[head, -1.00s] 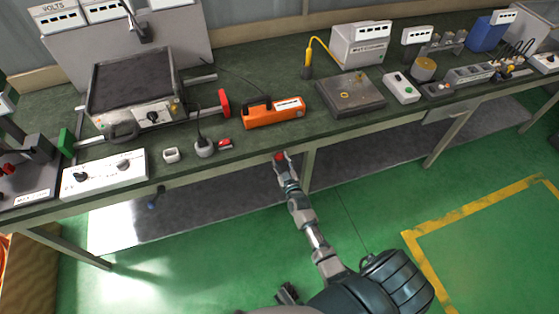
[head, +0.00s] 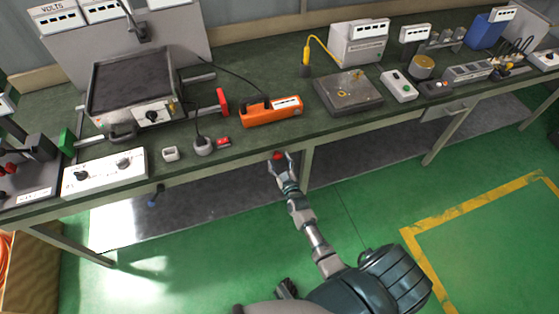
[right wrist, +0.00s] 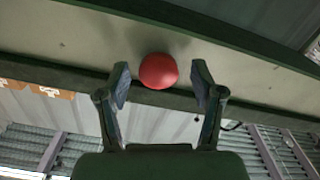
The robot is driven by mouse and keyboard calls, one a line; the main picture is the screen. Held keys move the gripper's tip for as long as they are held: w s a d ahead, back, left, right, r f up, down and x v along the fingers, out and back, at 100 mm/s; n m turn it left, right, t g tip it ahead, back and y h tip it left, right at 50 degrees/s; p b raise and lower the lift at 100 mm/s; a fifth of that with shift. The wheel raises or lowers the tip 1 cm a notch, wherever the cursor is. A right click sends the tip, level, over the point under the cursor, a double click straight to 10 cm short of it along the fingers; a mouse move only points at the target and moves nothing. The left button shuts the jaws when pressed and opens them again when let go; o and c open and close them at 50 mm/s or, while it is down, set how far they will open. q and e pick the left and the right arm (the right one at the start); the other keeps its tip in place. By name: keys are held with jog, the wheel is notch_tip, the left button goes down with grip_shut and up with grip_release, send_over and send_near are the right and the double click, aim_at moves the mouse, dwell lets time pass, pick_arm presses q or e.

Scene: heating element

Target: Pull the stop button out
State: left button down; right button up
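The red round stop button (head: 277,156) is on the front edge of the workbench, below the orange device. In the right wrist view the button (right wrist: 158,71) shows as a red dome against the pale bench front. My right gripper (head: 281,161) is at the bench front, close to the button. In the right wrist view its two fingers (right wrist: 161,82) are spread, one on each side of the button, with a visible gap on both sides. I see nothing between the fingers touching them. My left gripper is not clearly in view.
A bench leg (head: 307,166) stands just right of my gripper. The green floor in front is open.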

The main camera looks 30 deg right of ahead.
jog(key=v, duration=1.2)
